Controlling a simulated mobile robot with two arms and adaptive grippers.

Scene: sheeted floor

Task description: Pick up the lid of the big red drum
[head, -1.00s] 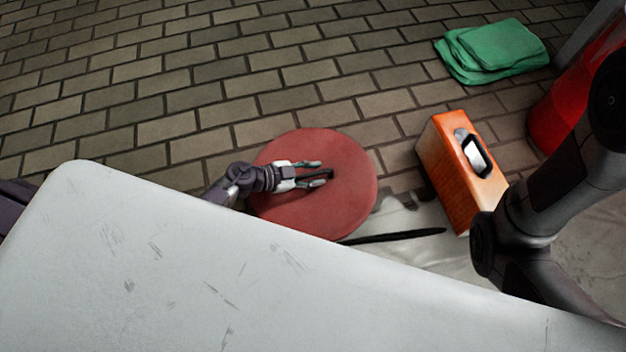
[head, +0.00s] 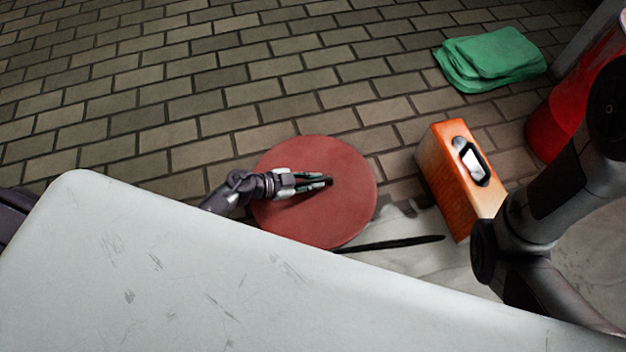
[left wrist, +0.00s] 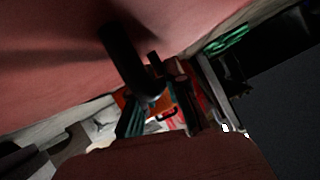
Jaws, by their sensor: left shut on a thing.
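The round red lid (head: 345,210) shows in the head view, beyond the edge of my pale body panel, with its near part hidden. My left gripper (head: 322,183) reaches over it from the left and is shut on its dark handle (head: 330,181), near the lid's middle. The fingers hide most of the handle. In the left wrist view the lid's red surface (left wrist: 50,50) fills the upper left, and the dark handle (left wrist: 122,55) runs down toward the fingers. I cannot tell whether the lid is raised. My right gripper is out of view.
An orange box (head: 458,185) with a hand slot stands right of the lid. A folded green cloth (head: 492,55) lies on the paving farther back. A red rounded object (head: 565,115) stands at the right edge. A dark thin bar (head: 395,243) lies on the pale sheet. The paving at left is clear.

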